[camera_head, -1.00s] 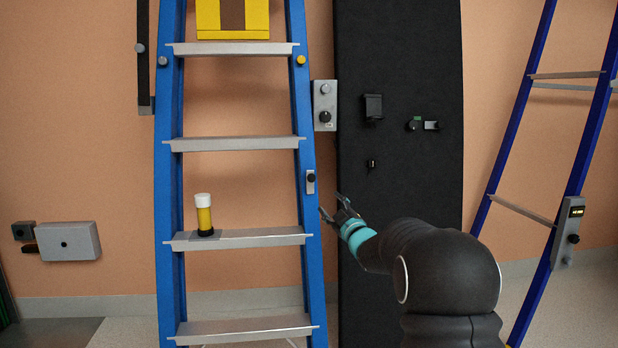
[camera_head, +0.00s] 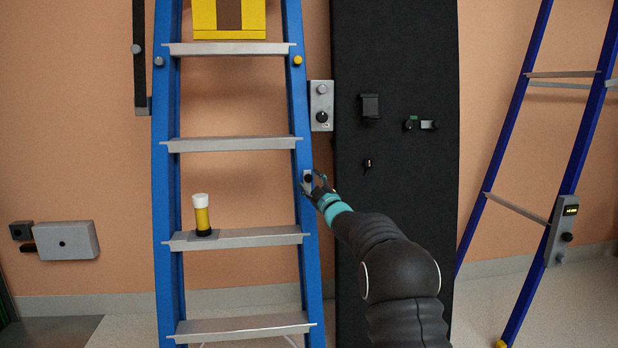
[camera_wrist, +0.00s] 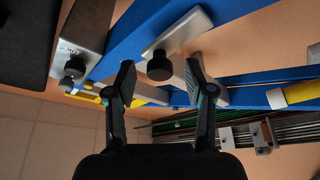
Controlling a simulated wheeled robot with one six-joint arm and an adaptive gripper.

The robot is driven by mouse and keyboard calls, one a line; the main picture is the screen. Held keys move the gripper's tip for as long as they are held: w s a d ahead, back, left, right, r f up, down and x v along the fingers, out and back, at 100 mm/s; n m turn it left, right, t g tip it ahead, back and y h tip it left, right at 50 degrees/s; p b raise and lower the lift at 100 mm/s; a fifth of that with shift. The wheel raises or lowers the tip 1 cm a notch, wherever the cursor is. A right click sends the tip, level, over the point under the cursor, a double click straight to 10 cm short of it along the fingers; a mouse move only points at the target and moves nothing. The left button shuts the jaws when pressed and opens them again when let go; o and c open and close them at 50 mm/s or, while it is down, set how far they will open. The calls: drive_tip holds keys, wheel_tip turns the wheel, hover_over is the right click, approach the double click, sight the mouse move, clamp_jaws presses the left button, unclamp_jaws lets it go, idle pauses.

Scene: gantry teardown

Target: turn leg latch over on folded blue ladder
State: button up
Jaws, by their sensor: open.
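The folded blue ladder (camera_head: 168,215) stands upright against the wall. The leg latch (camera_head: 307,176), a small silver plate with a black knob, sits on its right rail. In the wrist view the latch plate (camera_wrist: 183,28) carries the round black knob (camera_wrist: 160,67), which shows between and just beyond the fingertips. My gripper (camera_head: 316,186) is at the latch in the head view, with its fingers partly over it. In the wrist view my gripper (camera_wrist: 160,80) is open, one finger on each side of the knob. I cannot tell whether either finger touches it.
A grey box with knobs (camera_head: 321,106) is mounted above the latch, beside the rail. A black panel (camera_head: 395,215) stands to the right. A yellow bottle with a white cap (camera_head: 202,216) stands on a ladder step. A second, dark blue ladder (camera_head: 582,145) leans farther right.

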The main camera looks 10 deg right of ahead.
drive_tip(key=shift+x, duration=1.1)
